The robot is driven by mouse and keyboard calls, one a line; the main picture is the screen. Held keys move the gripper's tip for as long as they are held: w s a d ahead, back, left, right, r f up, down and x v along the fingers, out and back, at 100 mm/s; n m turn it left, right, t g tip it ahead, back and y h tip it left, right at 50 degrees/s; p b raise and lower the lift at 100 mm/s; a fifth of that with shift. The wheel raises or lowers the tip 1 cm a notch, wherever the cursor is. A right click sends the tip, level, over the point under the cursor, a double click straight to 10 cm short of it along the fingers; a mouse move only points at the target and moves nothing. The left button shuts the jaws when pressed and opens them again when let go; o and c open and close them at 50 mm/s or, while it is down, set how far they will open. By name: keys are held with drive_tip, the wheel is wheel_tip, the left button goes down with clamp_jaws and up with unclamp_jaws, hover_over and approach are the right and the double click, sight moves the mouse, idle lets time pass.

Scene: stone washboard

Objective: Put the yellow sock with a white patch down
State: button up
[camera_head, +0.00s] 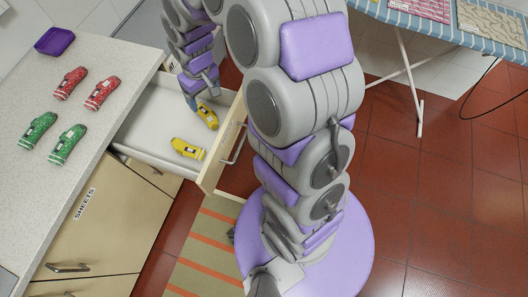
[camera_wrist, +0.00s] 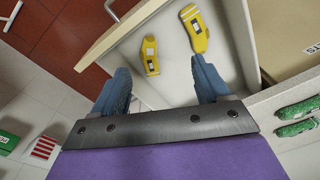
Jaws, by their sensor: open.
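Two yellow socks lie in the open drawer (camera_head: 160,119). One yellow sock (camera_head: 207,116) lies close to my gripper, near the drawer's far side. The other yellow sock (camera_head: 188,150) lies nearer the drawer front. Both show a small pale patch, and I cannot tell surely which one the task names. My gripper (camera_head: 197,97) is over the drawer. In the wrist view my gripper (camera_wrist: 162,86) is open and empty, its blue fingers wide apart. One sock (camera_wrist: 151,55) shows beyond the gap between the fingertips, apart from them. The other sock (camera_wrist: 195,29) is above the right finger.
On the counter (camera_head: 110,75) left of the drawer lie two red socks (camera_head: 86,87), two green socks (camera_head: 52,135) and a purple tray (camera_head: 55,41). The drawer front (camera_head: 222,150) stands out over a striped mat (camera_head: 205,240). An ironing board (camera_head: 440,22) stands at the upper right.

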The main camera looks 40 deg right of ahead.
drive_tip(key=s+r, duration=0.4)
drive_tip(key=s, duration=0.6)
drive_tip(key=s+r+m+g, duration=0.1)
drive_tip(key=s+r, duration=0.3)
drive_tip(key=s, duration=0.6)
drive_tip(key=s+r+m+g, duration=0.1)
drive_tip(key=s+r, duration=0.3)
drive_tip(key=s, duration=0.6)
drive_tip(key=shift+h, duration=0.3)
drive_tip(key=shift+w+r, duration=0.1)
